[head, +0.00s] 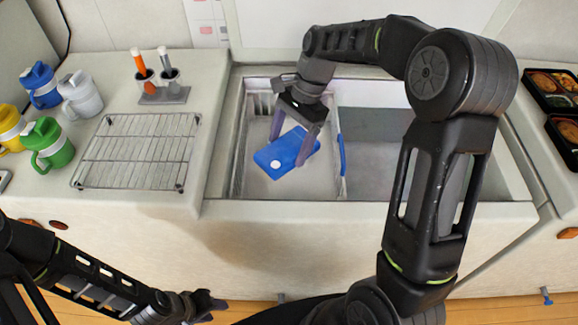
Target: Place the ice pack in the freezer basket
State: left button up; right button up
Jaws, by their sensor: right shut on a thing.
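The blue ice pack (268,160) has a round white spot near its lower end. My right gripper (288,150) reaches down from above with its two fingers on either side of the ice pack, shut on it. The pack is tilted over the left part of the open freezer, within the outline of the light-coloured freezer basket (237,165). I cannot tell whether the pack touches the basket floor. My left gripper (207,304) is low at the front, below the counter edge and empty; its fingers are too small and dark to read.
A blue strip (341,155) stands at the basket's right side, with an open grey bay (372,160) beyond. On the left counter are a wire rack (138,150), several coloured jugs (48,145) and a marker holder (165,95). Food trays (555,88) sit at far right.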

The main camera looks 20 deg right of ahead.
jog(key=m, duration=0.1)
jog(key=m+t, duration=0.1)
jog(key=d+m, duration=0.1)
jog(key=m, duration=0.1)
jog(key=shift+w+r+t, duration=0.25)
jog(key=shift+t, duration=0.05)
jog(key=shift+w+d+f+m+t+b, duration=0.15)
jog(key=shift+m+t+b, duration=0.25)
jog(key=shift+m, duration=0.7)
notch_tip(320, 180, down, 14)
jog(key=m+b, duration=0.2)
jog(key=b, duration=0.6)
jog(key=shift+w+r+t, duration=0.25)
jog(key=shift+w+t, duration=0.15)
jog(key=shift+b, duration=0.3)
jog(key=shift+f+b, duration=0.3)
jog(key=shift+f, duration=2.85)
jog(key=shift+f, duration=1.85)
jog(key=shift+f, duration=0.1)
